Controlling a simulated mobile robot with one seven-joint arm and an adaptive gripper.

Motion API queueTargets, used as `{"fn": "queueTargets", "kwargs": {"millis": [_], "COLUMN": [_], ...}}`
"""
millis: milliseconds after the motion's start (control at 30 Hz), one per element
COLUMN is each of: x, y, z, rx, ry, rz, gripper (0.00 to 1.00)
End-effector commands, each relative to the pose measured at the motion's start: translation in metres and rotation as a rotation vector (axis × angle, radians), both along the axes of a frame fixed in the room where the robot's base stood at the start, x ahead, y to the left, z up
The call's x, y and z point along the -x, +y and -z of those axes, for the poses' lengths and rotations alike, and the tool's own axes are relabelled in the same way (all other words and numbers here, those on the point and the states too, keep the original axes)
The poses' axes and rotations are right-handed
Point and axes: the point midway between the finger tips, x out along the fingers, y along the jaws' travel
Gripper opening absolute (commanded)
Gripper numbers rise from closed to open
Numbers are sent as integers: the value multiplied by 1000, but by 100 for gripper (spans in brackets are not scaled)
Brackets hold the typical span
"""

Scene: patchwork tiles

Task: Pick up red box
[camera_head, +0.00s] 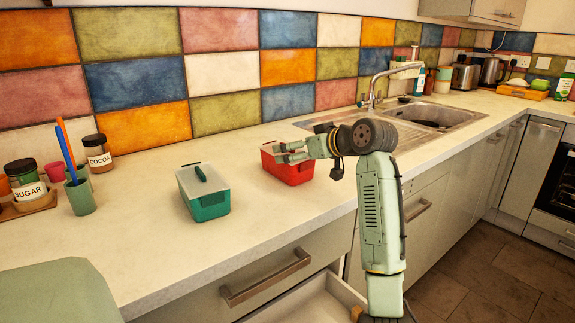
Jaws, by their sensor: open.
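The red box (291,174) stands on the light countertop, left of the sink. My gripper (279,153) is just above and in front of it in the picture. The gripper and wrist cover much of the box's top and right side. The gripper is open, with its fingers pointing left. I cannot tell from this view whether the fingers touch the box.
A green box (209,207) with a pale lid stands left of the red box. A green cup (80,197) with pens, a cocoa jar (97,153) and a sugar jar (27,184) are at the left. An open drawer (303,305) is below the counter. The sink (430,115) is behind right.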

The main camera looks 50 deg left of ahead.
Motion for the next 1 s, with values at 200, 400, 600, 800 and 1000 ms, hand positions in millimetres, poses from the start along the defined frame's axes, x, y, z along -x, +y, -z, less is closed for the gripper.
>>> {"fn": "queueTargets", "kwargs": {"millis": [200,400,600,800,1000], "x": [0,-1,-1,-1,-1], "y": [31,45,45,45,45], "z": [9,16,17,17,16], "rx": [1,0,-1,-1,-1], "ry": [2,0,0,0,0], "rz": [-2,-1,-1,-1,-1], "gripper": [100,100,99,86,73]}}
